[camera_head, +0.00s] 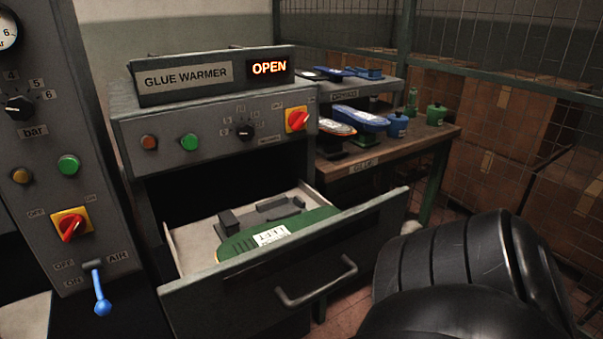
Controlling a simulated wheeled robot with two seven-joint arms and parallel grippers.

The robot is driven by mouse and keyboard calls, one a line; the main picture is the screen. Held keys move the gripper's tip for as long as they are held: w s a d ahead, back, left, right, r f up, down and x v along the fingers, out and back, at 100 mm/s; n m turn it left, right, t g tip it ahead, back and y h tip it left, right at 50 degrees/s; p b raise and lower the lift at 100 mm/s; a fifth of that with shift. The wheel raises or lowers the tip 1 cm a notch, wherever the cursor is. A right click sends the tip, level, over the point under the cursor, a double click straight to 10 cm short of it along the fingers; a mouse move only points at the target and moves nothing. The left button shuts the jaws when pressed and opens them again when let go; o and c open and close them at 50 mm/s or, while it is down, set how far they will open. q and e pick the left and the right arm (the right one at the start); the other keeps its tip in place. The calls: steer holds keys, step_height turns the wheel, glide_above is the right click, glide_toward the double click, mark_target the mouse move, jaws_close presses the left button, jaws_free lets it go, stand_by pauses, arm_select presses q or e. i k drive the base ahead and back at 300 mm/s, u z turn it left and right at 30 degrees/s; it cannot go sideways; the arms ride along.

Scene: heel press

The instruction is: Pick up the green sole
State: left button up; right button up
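The green sole (275,236) lies in the open drawer (285,285) of the glue warmer (215,118). It carries a white label that reads "LEFT". Dark holder blocks (270,208) stand behind it on the pale drawer floor. The drawer front hides part of the sole's near edge. A black ribbed arm part of mine fills the lower right, to the right of the drawer. Neither gripper's fingers are visible, and nothing touches the sole.
A lit "OPEN" sign tops the warmer. A drawer handle (317,284) juts toward me. A wooden table (425,135) behind holds blue and orange soles and pots. A press panel (60,150) with a blue lever (100,295) stands left. Wire fencing and boxes are at right.

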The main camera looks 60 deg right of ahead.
mark_target(247, 240)
steer(key=z, duration=1.75)
